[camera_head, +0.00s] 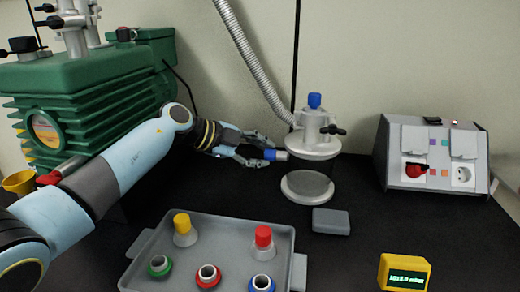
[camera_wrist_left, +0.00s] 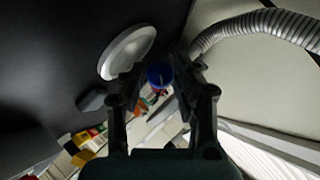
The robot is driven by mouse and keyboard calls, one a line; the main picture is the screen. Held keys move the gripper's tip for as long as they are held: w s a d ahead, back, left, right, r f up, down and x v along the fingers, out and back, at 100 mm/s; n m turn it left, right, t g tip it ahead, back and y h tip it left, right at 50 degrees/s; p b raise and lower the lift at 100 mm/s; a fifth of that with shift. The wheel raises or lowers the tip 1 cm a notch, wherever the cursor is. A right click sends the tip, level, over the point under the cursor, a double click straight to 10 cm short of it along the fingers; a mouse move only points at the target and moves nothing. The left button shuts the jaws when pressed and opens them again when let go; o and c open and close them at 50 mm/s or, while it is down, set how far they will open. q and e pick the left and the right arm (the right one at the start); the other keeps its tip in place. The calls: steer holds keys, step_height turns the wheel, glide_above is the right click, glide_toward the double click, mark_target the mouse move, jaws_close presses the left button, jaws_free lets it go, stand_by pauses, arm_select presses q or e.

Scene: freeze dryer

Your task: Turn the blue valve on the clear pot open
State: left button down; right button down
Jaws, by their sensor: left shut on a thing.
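The clear pot (camera_head: 307,187) stands on the dark bench, with a pale grey head and ring (camera_head: 313,145) above it and a blue knob (camera_head: 314,101) on top. My left gripper (camera_head: 270,155) is shut on the blue valve (camera_wrist_left: 159,73), level with the pot's upper ring on its left side. A pale grey end (camera_head: 282,155) sticks out past the fingertips toward the pot; whether it touches the pot I cannot tell. In the left wrist view the gripper (camera_wrist_left: 160,80) has the round blue end between its fingers. My right gripper is out of view.
A grey tray (camera_head: 140,240) with several colour-ringed and capped flasks stands in front. A grey block (camera_head: 331,221) lies beside the pot. A ribbed hose (camera_head: 255,65) reaches the pot's head. A green pump (camera_head: 90,90) and a grey control box (camera_head: 435,155) flank it.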

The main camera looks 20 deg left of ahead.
arm_select(q)
steer(key=shift+f, duration=0.1)
stand_by(0.4)
steer(key=c, duration=1)
jaws_free()
steer(key=shift+v, duration=3.8)
